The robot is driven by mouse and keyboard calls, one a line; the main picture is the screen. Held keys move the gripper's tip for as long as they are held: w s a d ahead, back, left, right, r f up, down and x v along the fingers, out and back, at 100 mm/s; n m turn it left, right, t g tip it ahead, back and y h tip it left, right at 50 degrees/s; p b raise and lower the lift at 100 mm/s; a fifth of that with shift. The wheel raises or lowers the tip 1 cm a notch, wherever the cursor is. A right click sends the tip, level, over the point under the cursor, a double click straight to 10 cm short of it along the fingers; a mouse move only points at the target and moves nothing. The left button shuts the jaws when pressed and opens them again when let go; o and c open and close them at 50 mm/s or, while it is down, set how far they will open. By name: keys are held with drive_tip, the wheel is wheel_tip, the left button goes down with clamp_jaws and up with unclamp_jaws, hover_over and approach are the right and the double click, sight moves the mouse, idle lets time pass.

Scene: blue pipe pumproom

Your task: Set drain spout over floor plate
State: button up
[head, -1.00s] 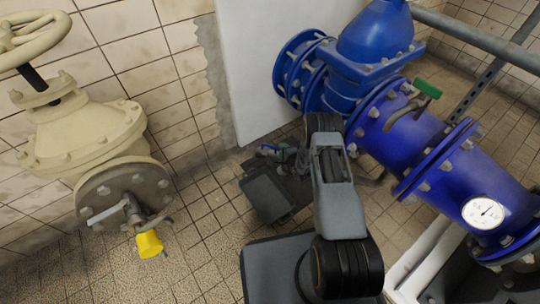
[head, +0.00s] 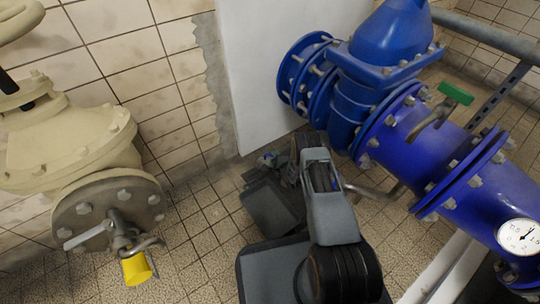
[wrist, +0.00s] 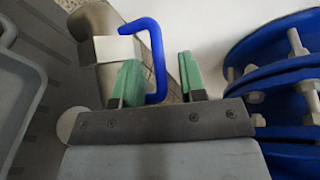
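A yellow-ended spout (head: 137,268) hangs from a small metal tap on the grey flange of the cream valve, at lower left in the head view. It points down above the tiled floor. No separate floor plate can be made out. My gripper (wrist: 157,82) shows in the wrist view with two green-padded fingers apart. A blue bent handle (wrist: 157,50) with a white block shows beyond and partly between the fingers; I cannot tell whether it touches them. In the head view my arm hides most of the gripper, well to the right of the yellow spout.
The cream valve body (head: 70,145) stands at left. The large blue pipe (head: 440,155), with a green-handled valve (head: 456,94) and a white gauge (head: 518,236), runs down the right side. Tiled floor (head: 200,235) is open between the spout and my body.

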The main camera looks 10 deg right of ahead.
drive_tip(key=shift+x, duration=0.8)
drive_tip(key=shift+c, duration=0.4)
clamp_jaws()
